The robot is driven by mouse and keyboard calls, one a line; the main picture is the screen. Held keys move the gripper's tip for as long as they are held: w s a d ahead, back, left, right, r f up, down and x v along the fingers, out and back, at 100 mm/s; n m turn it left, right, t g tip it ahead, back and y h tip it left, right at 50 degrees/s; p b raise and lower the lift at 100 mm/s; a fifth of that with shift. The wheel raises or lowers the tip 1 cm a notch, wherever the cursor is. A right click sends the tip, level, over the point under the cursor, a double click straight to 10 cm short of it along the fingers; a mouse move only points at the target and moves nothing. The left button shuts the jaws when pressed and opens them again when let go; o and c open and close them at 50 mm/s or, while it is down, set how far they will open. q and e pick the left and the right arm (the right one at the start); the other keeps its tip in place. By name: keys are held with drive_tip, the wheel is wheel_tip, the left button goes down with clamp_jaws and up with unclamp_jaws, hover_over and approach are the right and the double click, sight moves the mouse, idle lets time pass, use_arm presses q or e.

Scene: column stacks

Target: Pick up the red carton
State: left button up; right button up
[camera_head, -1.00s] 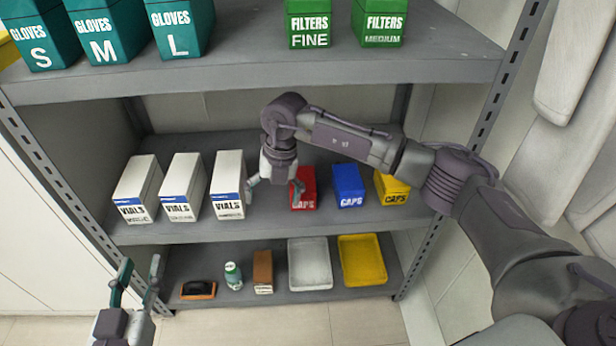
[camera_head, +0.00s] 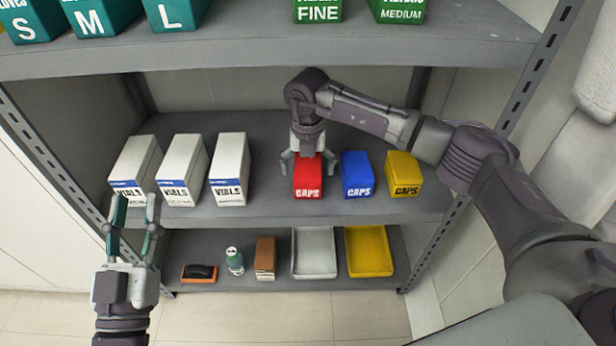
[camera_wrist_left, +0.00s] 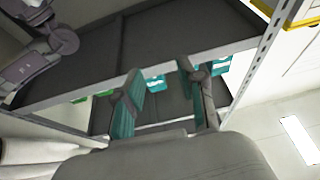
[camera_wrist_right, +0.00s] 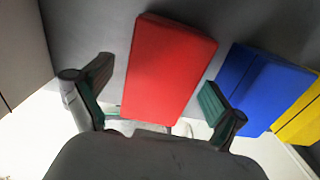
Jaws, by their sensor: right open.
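The red carton (camera_head: 308,179), marked CAPS, stands on the middle shelf, left of the blue carton (camera_head: 357,175). My right gripper (camera_head: 306,160) points down over the red carton's back part, with fingers spread to its sides. In the right wrist view the red carton (camera_wrist_right: 167,66) lies between the two open fingers of my right gripper (camera_wrist_right: 155,98), with gaps on both sides. My left gripper (camera_head: 134,210) is open and empty, in front of the shelf at lower left. In the left wrist view its fingers (camera_wrist_left: 160,98) are apart with nothing between them.
A yellow carton (camera_head: 404,175) stands right of the blue one. Several white vials boxes (camera_head: 229,167) stand to the left, with bare shelf between. The upper shelf (camera_head: 270,57) bears green boxes. The lower shelf holds a white tray (camera_head: 314,252) and a yellow tray (camera_head: 369,252).

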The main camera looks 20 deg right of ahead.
drive_tip(key=shift+f, duration=1.35)
drive_tip(key=c, duration=1.2)
use_arm(q)
drive_tip(key=s+r+t, duration=0.1)
drive_tip(key=r+t, duration=0.1)
drive_tip(key=r, duration=0.1)
drive_tip(key=shift+s+r+t+h, duration=0.1)
drive_tip(key=shift+s+t+h, duration=0.2)
drive_tip(key=shift+s, duration=0.1)
use_arm(e)
drive_tip(key=shift+c, duration=0.6)
drive_tip(key=shift+r, duration=0.2)
